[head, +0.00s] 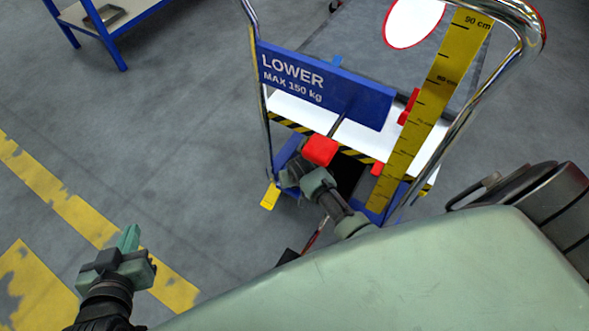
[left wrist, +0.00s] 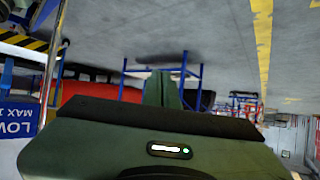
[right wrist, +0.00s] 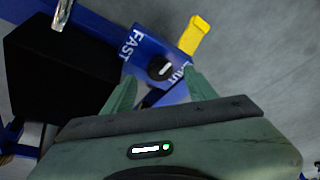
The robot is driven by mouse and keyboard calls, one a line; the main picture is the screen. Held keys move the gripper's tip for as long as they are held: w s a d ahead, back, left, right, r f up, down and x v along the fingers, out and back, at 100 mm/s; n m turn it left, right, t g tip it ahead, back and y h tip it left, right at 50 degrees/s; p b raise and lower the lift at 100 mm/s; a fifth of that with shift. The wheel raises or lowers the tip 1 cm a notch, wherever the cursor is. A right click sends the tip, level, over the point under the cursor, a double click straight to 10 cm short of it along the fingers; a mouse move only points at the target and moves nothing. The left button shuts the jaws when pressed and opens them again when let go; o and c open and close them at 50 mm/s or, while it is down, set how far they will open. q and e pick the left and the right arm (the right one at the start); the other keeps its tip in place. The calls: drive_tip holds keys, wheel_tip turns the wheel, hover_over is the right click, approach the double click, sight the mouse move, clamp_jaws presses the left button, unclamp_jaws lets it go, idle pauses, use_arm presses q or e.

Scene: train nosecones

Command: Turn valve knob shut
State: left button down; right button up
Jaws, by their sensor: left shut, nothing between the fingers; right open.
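A dark round valve knob (right wrist: 160,68) with a pale mark sits on a blue panel (right wrist: 110,28) in the right wrist view. The panel bears white lettering, with "FAST" readable and another word partly hidden by a finger. My right gripper (right wrist: 159,84) is open and empty, its fingertips pointing at the knob, one to each side in the picture. I cannot tell whether they touch it. In the head view my right gripper (head: 291,176) is low at the trolley's front; the knob is hidden there. My left gripper (head: 128,238) is shut and empty, away from the trolley, over the floor.
The trolley has a blue "LOWER" sign (head: 320,84), a red block (head: 320,150), a yellow ruler (head: 425,105) and chrome handle rails. A yellow pedal (head: 270,196) sticks out beside the right gripper. A blue-framed table (head: 118,50) stands far left. Floor on the left is clear.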

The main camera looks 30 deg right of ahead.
drive_tip(key=b+x, duration=0.1)
drive_tip(key=x, duration=0.2)
drive_tip(key=shift+f, duration=0.1)
use_arm(q)
drive_tip(key=w+d+r+t+h, duration=0.1)
drive_tip(key=w+d+r+t, duration=0.1)
drive_tip(key=r+t, duration=0.3)
wheel_tip(320, 180, up, 3)
drive_tip(key=shift+w+r+h, duration=0.1)
drive_tip(key=shift+w+h, duration=0.2)
drive_tip(key=shift+w, duration=0.55)
use_arm(e)
drive_tip(key=shift+w, duration=0.1)
clamp_jaws()
